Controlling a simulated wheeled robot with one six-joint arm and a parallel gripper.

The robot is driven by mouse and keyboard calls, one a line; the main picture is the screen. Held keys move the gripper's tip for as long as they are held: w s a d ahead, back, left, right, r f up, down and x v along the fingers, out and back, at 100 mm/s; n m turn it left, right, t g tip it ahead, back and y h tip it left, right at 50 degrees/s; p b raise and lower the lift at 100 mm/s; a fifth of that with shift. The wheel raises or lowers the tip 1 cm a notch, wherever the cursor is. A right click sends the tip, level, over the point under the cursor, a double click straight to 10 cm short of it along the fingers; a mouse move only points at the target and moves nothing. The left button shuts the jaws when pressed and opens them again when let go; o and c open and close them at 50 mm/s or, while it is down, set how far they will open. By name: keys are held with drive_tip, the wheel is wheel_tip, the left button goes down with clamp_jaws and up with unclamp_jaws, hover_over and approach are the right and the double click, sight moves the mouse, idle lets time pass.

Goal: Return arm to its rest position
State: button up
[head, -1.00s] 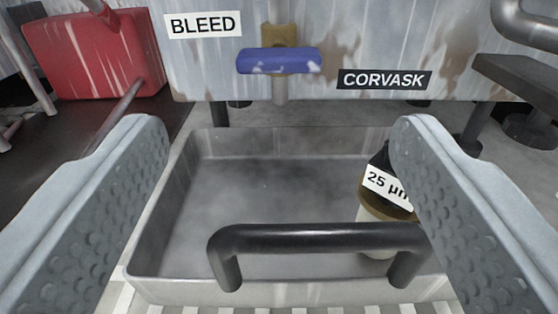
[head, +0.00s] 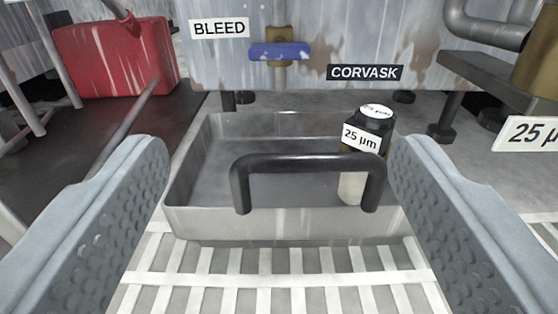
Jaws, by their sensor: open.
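My gripper (head: 278,190) shows as two grey, dimpled fingers at the left and right of the head view. They are wide apart with nothing held between them. Beyond and between them is a grey metal tray (head: 215,222) with a black bar handle (head: 305,162) at its front. A bottle with a dark top and a "25 µm" label (head: 360,138) stands upright in the tray's right part, partly hidden by the handle. The right finger is beside the tray's right end and covers part of it.
A pale slatted grating (head: 280,282) lies in front of the tray. Behind stands a stained metal panel with a "BLEED" label (head: 219,28), a blue valve handle (head: 280,51) and a "CORVASK" plate (head: 365,73). A red container (head: 110,57) is back left. Another "25 µ" label (head: 530,133) shows at right.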

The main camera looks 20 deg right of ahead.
drive_tip(key=w+r+y, duration=0.1)
drive_tip(key=w+r, duration=0.2)
drive_tip(key=r, duration=0.8)
drive_tip(key=w+a+r, duration=0.1)
drive_tip(key=w+r, duration=0.1)
drive_tip(key=r, duration=1)
drive_tip(key=w+r+y, duration=0.1)
drive_tip(key=w+r, duration=0.2)
drive_tip(key=r, duration=0.8)
drive_tip(key=s+r+y, duration=0.1)
drive_tip(key=s+r, duration=0.2)
drive_tip(key=r, duration=0.8)
drive_tip(key=s+r+n, duration=0.1)
drive_tip(key=s+r, duration=0.2)
drive_tip(key=r, duration=0.8)
drive_tip(key=s+r+y, duration=0.1)
drive_tip(key=s+r, duration=0.2)
drive_tip(key=r, duration=0.7)
drive_tip(key=s+r+n+y, duration=0.1)
drive_tip(key=s+r, duration=2.2)
drive_tip(key=s, duration=0.1)
drive_tip(key=s+r+n, duration=0.1)
drive_tip(key=s+r, duration=0.1)
drive_tip(key=s, duration=1.3)
drive_tip(key=s+d+r, duration=0.1)
drive_tip(key=s+r, duration=0.2)
drive_tip(key=s, duration=1.3)
drive_tip(key=shift+r+n+y, duration=0.25)
drive_tip(key=shift+n+y, duration=0.05)
drive_tip(key=shift+n, duration=0.1)
